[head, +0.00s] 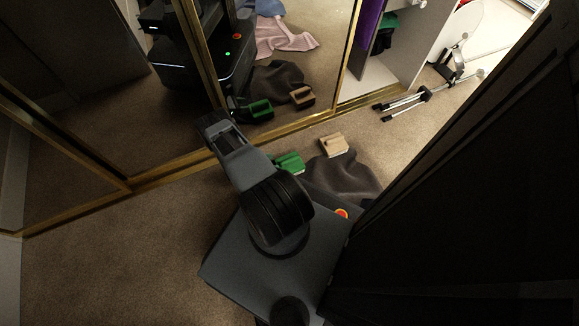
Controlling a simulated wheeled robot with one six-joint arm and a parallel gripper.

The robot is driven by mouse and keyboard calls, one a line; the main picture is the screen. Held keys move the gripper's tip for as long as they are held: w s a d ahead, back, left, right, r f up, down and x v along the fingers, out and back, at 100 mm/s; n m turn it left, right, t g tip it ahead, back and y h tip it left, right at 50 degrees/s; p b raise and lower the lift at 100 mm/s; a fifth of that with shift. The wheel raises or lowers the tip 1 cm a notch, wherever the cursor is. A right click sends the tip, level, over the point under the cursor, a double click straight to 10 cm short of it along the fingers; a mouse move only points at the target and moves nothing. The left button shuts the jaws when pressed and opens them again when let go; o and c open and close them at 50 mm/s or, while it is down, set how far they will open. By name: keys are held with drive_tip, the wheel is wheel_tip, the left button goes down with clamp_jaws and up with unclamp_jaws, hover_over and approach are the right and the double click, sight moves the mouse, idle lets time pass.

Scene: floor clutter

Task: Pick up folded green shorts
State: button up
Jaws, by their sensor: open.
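A folded green cloth item (290,162), which matches the green shorts, lies on the carpet just beyond my base. My arm covers part of its left side. Its reflection shows in the mirrored door behind it. My arm reaches over the base toward the mirror, to the left of the green item. My gripper itself cannot be made out; the arm's far links hide where it would be.
A tan folded item (333,145) lies right of the green one. A crumpled dark grey cloth (343,179) lies in front of them. A tripod-like metal stand (425,95) lies at the upper right. A dark panel (480,190) closes off the right. Open carpet (110,260) lies left.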

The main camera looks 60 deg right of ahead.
sight(288, 160)
drive_tip(key=x, duration=0.2)
drive_tip(key=shift+s+d+f, duration=0.15)
drive_tip(key=shift+d+f, duration=0.05)
drive_tip(key=shift+d, duration=0.05)
drive_tip(key=b+x, duration=0.2)
drive_tip(key=x, duration=0.2)
drive_tip(key=shift+s+f, duration=0.1)
drive_tip(key=shift+s, duration=0.2)
drive_tip(key=shift+s+d+f+b, duration=0.1)
drive_tip(key=shift+s+d+b, duration=0.15)
drive_tip(key=shift+d+b, duration=0.15)
clamp_jaws()
